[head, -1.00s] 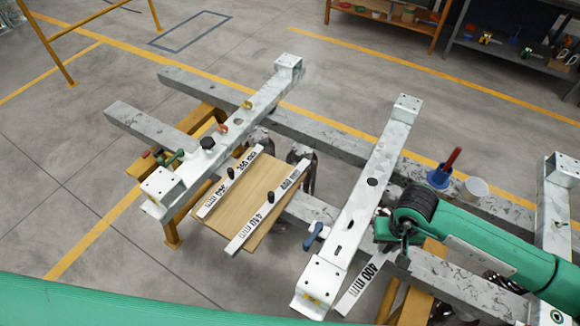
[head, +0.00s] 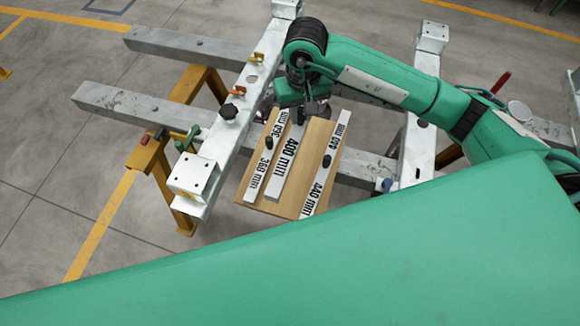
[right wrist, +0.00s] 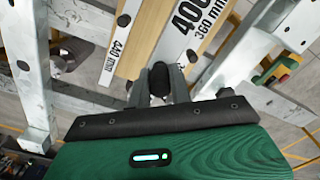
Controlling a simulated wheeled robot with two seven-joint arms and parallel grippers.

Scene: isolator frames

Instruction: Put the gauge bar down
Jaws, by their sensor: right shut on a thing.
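My right gripper (head: 302,114) is shut on the black knob (right wrist: 160,79) of the 400 mm gauge bar (head: 287,160). The white bar is over the wooden board, between the bar marked 368 mm (head: 261,168) and the 440 mm bar (head: 323,175). It lies roughly along them, close to the 368 mm one. The right wrist view also shows the 400 mm bar (right wrist: 186,28) over the board. I cannot tell whether it touches the board (head: 297,197). The gripper hides its far end. My left gripper is not in view.
A pale steel beam (head: 222,140) with small clamps stands left of the board, another (head: 420,135) to its right. Grey rails cross beneath, on a yellow trestle (head: 165,175). My green arm covers the lower part of the head view.

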